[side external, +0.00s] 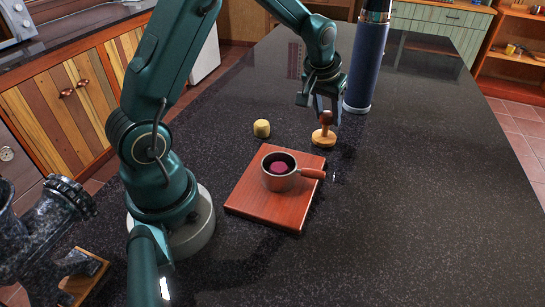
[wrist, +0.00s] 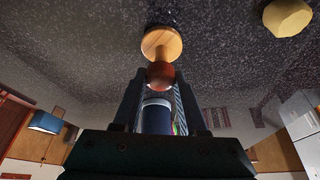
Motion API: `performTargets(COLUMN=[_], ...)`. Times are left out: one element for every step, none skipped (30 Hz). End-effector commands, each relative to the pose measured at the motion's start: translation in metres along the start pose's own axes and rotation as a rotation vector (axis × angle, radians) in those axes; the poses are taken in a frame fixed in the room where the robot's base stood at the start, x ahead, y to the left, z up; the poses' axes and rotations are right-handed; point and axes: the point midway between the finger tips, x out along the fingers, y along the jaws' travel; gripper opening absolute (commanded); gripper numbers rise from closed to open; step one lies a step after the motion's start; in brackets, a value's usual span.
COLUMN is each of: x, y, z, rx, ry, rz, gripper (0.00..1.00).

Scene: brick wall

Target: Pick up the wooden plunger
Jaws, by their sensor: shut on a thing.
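The wooden plunger (side external: 324,134) has a light round disc base and a dark reddish-brown knob on top. It is upright on, or just above, the dark counter in the side external view; I cannot tell whether its base touches. My gripper (side external: 325,115) points down over it and is shut on its knob. In the wrist view the plunger (wrist: 162,50) extends out from between the fingertips of my gripper (wrist: 160,82), with its pale disc at the far end.
A red-brown wooden board (side external: 252,207) holds a small pot (side external: 278,180) with a handle and something dark pink inside. A yellow lump (side external: 262,128) lies left of the plunger. A tall blue flask (side external: 367,65) stands close behind my gripper. The counter's right side is clear.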

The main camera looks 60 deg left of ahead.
Motion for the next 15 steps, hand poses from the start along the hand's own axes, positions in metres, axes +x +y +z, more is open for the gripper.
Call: performTargets(x=[-0.006,-0.01,-0.016,-0.02,-0.026,-0.034,-0.037,-0.042,-0.048,-0.052,-0.057,-0.063,-0.068,-0.072,-0.077], y=[0.0,0.0,0.0,0.0,0.0,-0.002,-0.011,-0.018,-0.027,-0.034,-0.041,-0.05,-0.056,-0.062,-0.07], z=[-0.003,-0.005,-0.008,-0.01,-0.013,-0.015,-0.013,-0.013,-0.012,-0.012,-0.012,-0.011,-0.011,-0.011,-0.01], rx=[-0.001,-0.001,-0.001,-0.001,-0.001,-0.003,-0.007,-0.009,-0.01,-0.012,-0.012,-0.011,-0.01,-0.011,-0.01], ry=[0.004,0.006,0.007,0.007,0.009,0.008,0.004,0.004,0.004,0.005,0.006,0.005,0.005,0.006,0.005], rz=[0.001,0.001,0.001,0.001,0.001,0.0,-0.003,-0.003,-0.004,-0.004,-0.005,-0.004,-0.005,-0.004,-0.004], gripper=[0.0,0.0,0.0,0.0,0.0,0.0,0.0,0.0,0.0,0.0,0.0,0.0,0.0,0.0,0.0])
